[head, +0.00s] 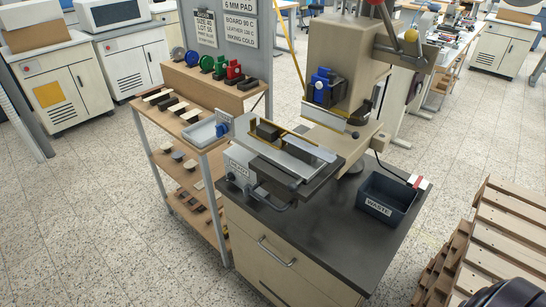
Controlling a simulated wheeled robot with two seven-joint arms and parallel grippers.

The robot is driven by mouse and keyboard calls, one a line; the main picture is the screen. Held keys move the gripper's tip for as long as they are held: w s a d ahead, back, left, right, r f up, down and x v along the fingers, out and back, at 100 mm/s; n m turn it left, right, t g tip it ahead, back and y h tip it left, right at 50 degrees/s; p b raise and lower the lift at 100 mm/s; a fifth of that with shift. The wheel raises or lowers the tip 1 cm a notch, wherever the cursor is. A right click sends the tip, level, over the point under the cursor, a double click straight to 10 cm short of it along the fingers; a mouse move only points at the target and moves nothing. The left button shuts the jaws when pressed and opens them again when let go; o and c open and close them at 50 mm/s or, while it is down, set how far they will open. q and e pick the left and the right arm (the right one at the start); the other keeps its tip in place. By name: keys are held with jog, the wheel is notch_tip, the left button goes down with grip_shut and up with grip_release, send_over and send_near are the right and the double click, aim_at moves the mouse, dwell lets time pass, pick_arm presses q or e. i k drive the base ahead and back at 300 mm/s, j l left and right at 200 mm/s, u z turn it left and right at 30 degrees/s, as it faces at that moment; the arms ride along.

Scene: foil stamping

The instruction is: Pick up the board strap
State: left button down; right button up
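Several flat strips lie in a row on the top shelf of the wooden rack: a pale strip (157,93), a dark strip (168,103) and a tan strip (190,115). They are too small for me to tell which is the board strap. More small pieces (178,155) lie on the middle shelf and dark ones (193,200) on the lower shelf. Neither of my grippers shows in the head view. A dark rounded shape sits in the bottom right corner, with no fingers visible on it.
The stamping press (345,100) stands on a dark-topped cabinet (330,225). A waste bin (385,200) is at its right. Coloured spools (220,68) and a grey tray (207,130) are on the rack. Wooden pallets (495,230) stand at right. The floor in front is clear.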

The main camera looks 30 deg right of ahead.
aim_at(323, 155)
jog(key=i+z, duration=0.1)
jog(key=z, duration=0.35)
jog(key=i+j+z, duration=0.1)
jog(key=z, duration=0.4)
jog(key=i+j+z, duration=0.1)
jog(key=j+z, duration=0.15)
jog(key=z, duration=0.2)
jog(key=j+z, duration=0.15)
jog(key=z, duration=0.35)
